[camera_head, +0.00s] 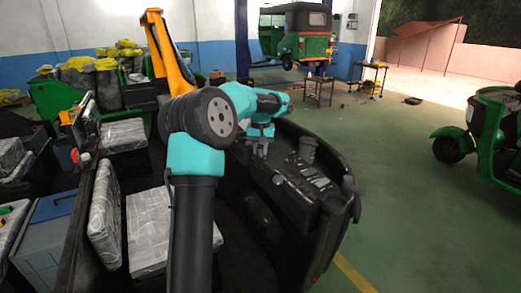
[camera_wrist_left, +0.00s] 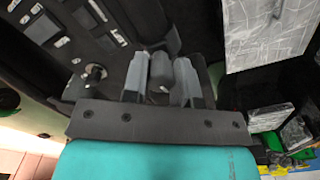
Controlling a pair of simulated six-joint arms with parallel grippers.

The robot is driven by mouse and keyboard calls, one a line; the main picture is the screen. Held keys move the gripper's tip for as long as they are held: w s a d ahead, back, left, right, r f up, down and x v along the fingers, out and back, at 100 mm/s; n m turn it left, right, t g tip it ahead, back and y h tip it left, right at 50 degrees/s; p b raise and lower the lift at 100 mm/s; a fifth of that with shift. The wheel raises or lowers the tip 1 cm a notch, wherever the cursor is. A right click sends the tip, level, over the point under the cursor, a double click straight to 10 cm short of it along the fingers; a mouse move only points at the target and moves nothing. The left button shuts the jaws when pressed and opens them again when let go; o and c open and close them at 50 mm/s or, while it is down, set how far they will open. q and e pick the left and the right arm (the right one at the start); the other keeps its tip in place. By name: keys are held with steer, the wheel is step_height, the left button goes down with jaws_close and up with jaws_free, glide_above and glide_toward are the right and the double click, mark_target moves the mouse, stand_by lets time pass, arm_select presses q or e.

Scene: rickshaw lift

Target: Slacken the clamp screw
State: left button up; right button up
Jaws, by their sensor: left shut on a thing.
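My left gripper (camera_head: 262,142) reaches down from the teal arm to the near side of a black panel (camera_head: 295,185). In the left wrist view its two grey fingers (camera_wrist_left: 160,85) are closed on the sides of a dark grey rounded knob (camera_wrist_left: 160,65), which looks like the head of the clamp screw. The knob's lower part and its thread are hidden. In the head view the arm and fingers cover most of the knob. My right gripper is not in view.
A grey post (camera_head: 307,149) stands on the panel, and a small round knob (camera_wrist_left: 94,73) shows in the left wrist view. Wrapped packages (camera_head: 147,222) lie to the left. A green rickshaw (camera_head: 490,130) stands right; the green floor between is clear.

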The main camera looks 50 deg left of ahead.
mark_target(261, 148)
arm_select(q)
steer(key=o, duration=0.9)
step_height(261, 148, up, 18)
steer(key=shift+f, duration=0.25)
stand_by(0.6)
